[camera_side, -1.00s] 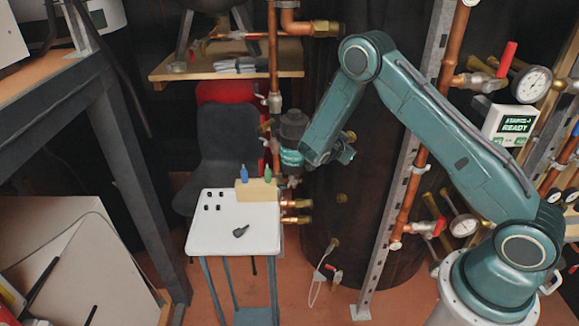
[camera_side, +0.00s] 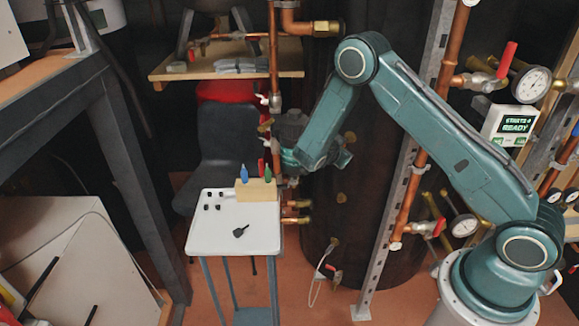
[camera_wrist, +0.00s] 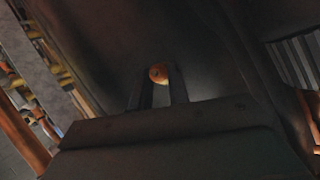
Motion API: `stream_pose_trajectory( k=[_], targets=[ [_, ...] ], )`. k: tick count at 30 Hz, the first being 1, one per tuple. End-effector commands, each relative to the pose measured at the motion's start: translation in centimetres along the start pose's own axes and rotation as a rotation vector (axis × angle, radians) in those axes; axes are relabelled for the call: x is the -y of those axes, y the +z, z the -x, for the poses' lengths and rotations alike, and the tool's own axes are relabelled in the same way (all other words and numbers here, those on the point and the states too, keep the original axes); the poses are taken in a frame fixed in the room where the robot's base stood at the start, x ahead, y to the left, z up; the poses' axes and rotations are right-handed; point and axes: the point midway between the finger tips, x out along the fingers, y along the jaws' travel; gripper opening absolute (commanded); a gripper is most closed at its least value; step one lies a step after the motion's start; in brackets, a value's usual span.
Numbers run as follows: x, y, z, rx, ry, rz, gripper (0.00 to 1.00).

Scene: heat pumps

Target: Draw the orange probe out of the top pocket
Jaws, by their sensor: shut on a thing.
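In the wrist view my gripper (camera_wrist: 159,82) is shut on the orange probe (camera_wrist: 158,72); its rounded orange end shows between the two dark fingers. The rest of the probe is hidden. In the side view my wrist is in front of the dark tank (camera_side: 380,225), and hides the fingers and the probe. I cannot tell whether the probe's tip is inside a pocket. Brass pockets show on the tank's front, with one (camera_side: 341,198) at mid-height and one (camera_side: 334,242) lower down.
A tan block (camera_side: 257,190) on the white stand (camera_side: 215,240) holds a blue piece (camera_side: 244,174) and a green piece (camera_side: 267,174). A small red thing shows between them, unclear. A black tool (camera_side: 240,231) lies on the stand. Copper pipes (camera_side: 274,60) rise close to my wrist.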

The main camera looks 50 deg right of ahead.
Motion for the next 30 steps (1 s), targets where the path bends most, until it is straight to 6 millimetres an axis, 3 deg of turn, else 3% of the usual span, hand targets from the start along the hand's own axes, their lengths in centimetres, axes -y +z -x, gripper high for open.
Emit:
stream_pose_trajectory(
  k=[30],
  targets=[
    [0.0,1.1,1.9,0.000,0.000,0.001,0.00]
  ],
)
